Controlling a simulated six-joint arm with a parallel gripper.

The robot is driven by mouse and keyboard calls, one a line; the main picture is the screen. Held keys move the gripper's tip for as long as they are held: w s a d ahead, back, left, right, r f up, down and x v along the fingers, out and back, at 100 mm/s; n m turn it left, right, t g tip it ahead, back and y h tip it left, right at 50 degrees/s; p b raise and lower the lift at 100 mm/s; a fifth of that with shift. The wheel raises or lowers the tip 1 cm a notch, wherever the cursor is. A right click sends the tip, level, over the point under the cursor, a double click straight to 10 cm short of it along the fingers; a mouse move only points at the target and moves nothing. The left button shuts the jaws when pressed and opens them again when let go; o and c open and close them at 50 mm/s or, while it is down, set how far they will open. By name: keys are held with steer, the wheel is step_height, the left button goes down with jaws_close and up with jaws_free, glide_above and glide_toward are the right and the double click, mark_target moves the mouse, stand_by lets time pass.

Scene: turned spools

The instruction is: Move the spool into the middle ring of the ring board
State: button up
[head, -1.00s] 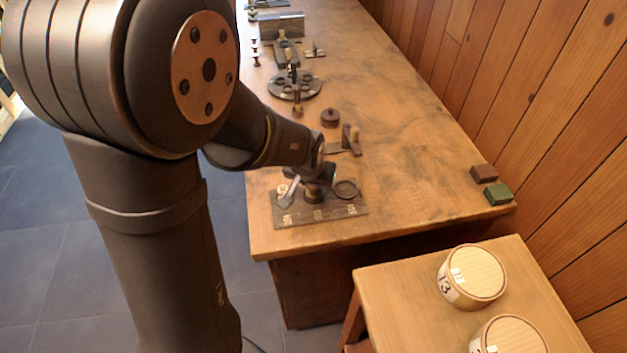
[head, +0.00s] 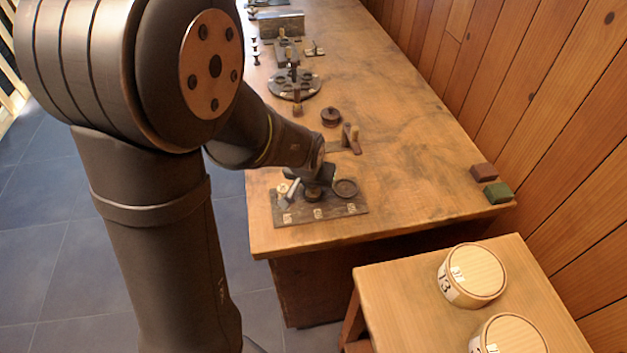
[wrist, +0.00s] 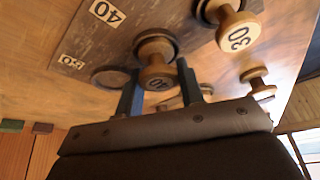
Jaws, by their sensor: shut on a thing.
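My gripper (wrist: 159,72) is shut on a wooden spool (wrist: 157,68), with one finger on each side of its stem. The spool is upright, with a partly hidden number on its top. Its lower flange is at the dark middle ring of the ring board (wrist: 150,20), beside the "40" label; I cannot tell if it rests fully on the board. The empty ring (wrist: 110,77) by the "50" label is on one side. A "30" spool (wrist: 237,30) stands at the other. In the head view, my gripper (head: 314,183) is over the middle of the board (head: 345,208).
Another spool (wrist: 257,85) stands beyond the "30" spool in the wrist view. A dark round pot (head: 330,117), a wooden stand (head: 350,138) and a round holder (head: 294,84) are farther back. Red (head: 484,173) and green (head: 498,192) blocks lie at the right edge.

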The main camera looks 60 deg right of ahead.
steer(key=shift+f, duration=0.1)
stand_by(0.3)
steer(key=o, duration=1)
steer(key=shift+r, duration=4.3)
